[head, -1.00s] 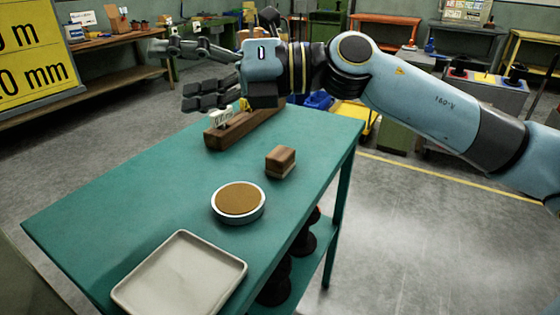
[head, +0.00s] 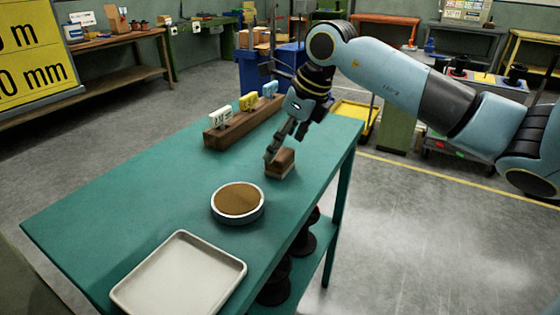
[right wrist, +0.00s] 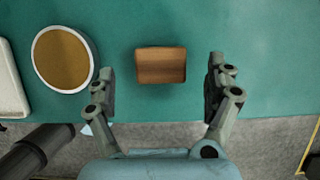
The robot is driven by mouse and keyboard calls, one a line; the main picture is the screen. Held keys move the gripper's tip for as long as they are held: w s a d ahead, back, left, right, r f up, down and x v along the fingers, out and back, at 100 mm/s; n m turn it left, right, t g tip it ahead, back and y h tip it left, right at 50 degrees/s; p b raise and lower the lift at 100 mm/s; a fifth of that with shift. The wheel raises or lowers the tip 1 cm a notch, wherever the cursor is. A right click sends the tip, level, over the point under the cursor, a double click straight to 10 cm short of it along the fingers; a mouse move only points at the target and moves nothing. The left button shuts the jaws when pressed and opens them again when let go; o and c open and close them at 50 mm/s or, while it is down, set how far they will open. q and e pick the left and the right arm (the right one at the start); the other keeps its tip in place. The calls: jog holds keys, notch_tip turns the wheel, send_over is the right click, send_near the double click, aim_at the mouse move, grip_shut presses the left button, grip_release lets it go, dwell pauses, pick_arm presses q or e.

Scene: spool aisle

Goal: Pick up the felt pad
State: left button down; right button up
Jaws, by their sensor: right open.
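The felt pad (head: 281,163), a small brown block with a paler lower layer, lies on the green table (head: 130,205). In the right wrist view the pad (right wrist: 161,66) shows from above, between and slightly beyond the finger line. My right gripper (head: 273,150) points down at the pad from behind and partly covers its left side. In the right wrist view the open fingers (right wrist: 160,78) stand one on each side of the pad, with clear gaps to both. My left gripper is not in view.
A round pale dish (head: 238,217) with a brown filling stands close in front of the pad. A grey tray (head: 180,275) lies at the near end. A wooden rack (head: 217,139) with several coloured tags stands behind. The table's right edge is close to the pad.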

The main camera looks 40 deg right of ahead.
aim_at(282, 153)
jog(key=x, duration=0.4)
jog(key=shift+s+d+f, duration=0.1)
jog(key=shift+s+f, duration=0.05)
jog(key=shift+f, duration=0.3)
jog(key=shift+c, duration=0.4)
jog(key=c, duration=1.2)
